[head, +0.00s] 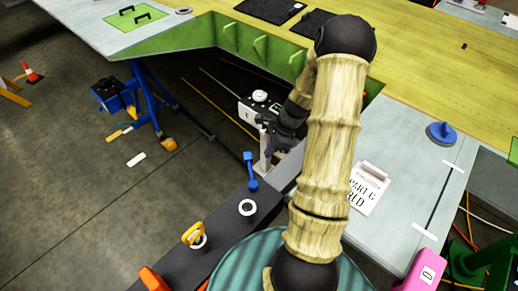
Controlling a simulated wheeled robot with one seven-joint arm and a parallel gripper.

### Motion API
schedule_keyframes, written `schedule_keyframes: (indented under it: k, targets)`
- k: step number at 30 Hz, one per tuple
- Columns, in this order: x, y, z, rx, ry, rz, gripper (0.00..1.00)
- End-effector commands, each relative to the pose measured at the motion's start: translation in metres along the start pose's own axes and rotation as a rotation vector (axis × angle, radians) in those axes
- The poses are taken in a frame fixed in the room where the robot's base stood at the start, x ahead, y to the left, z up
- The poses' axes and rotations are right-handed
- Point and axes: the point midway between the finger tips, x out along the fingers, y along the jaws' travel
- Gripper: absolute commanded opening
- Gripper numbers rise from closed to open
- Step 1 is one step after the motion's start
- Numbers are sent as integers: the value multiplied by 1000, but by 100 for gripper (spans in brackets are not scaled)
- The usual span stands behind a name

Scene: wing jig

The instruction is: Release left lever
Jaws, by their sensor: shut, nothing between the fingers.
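My gripper (266,124) is at the end of my bent arm, in the gap below the wing panels, shut and with nothing seen in it. It is beside a white-and-grey boxy unit (250,112) with a round white top; I cannot tell whether they touch. A small blue lever-like part (250,168) stands below and left of the gripper, apart from it. Which part is the left lever is not clear from this view. My arm hides part of the area to the right of the gripper.
The green-edged wing structure (260,45) lies behind the gripper, and a grey panel (400,180) lies on the right. A blue stand (150,95) is at left. Open floor (70,180) lies left.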

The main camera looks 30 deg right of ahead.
Motion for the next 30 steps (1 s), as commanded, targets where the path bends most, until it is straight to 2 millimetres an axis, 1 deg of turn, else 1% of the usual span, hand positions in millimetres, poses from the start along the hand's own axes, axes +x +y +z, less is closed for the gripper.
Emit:
schedule_keyframes:
  k: [1,3,7,12,23,30]
  targets:
    - [-2,0,14,-6,-2,2,0]
    - [2,0,23,-6,-2,2,0]
    - [8,0,33,-4,-1,0,0]
    - [11,0,36,-3,0,-1,0]
    - [11,-1,36,-11,0,2,0]
    - [13,-2,41,-52,0,19,0]
